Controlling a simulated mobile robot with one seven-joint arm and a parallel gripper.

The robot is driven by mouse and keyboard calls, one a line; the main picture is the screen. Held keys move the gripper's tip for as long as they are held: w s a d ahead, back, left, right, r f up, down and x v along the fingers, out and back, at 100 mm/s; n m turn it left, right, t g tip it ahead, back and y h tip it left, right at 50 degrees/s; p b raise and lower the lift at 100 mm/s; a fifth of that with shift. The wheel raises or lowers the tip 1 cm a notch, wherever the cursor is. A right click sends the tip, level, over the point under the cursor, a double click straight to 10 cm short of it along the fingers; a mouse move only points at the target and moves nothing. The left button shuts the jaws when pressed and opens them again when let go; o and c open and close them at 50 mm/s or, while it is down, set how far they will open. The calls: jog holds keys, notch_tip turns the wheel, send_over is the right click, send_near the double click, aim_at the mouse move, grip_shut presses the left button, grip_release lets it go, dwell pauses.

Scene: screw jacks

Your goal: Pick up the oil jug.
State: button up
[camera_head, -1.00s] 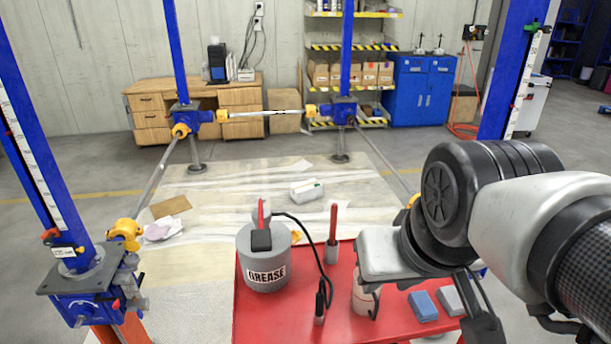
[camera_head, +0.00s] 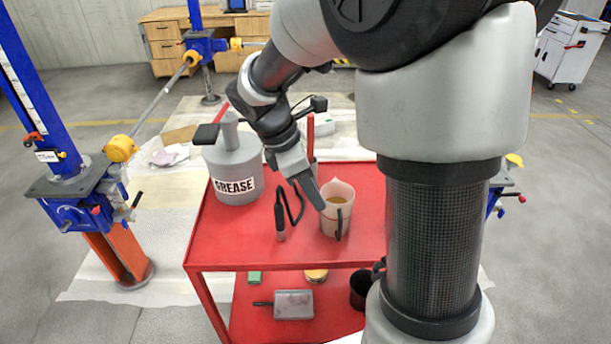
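The oil jug (camera_head: 331,221) is a pale, translucent jug with amber-brown oil inside and a dark handle at its front right. It stands upright on the red cart top (camera_head: 255,250). My gripper (camera_head: 317,202) points down at the jug's upper left side, with a dark finger over or beside the rim. I cannot tell whether it touches the jug. Only one finger shows clearly, so how far the gripper is open is hidden. The jug still stands on the cart.
A grey grease bucket (camera_head: 233,172) stands left of the jug, with a black hose and nozzle (camera_head: 280,222) between them. A red-handled tool (camera_head: 311,135) stands behind. The lower shelf holds a grey tray (camera_head: 293,305). A blue screw jack (camera_head: 75,190) stands at the left.

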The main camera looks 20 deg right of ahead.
jog(key=shift+w+b+x, duration=0.15)
jog(key=shift+b+x, duration=0.9)
jog(key=shift+x, duration=3.2)
jog(key=shift+w+b+x, duration=0.15)
jog(key=shift+b+x, duration=0.9)
jog(key=shift+x, duration=3.25)
jog(key=shift+d+r, duration=0.15)
jog(key=shift+c, duration=0.5)
grip_shut()
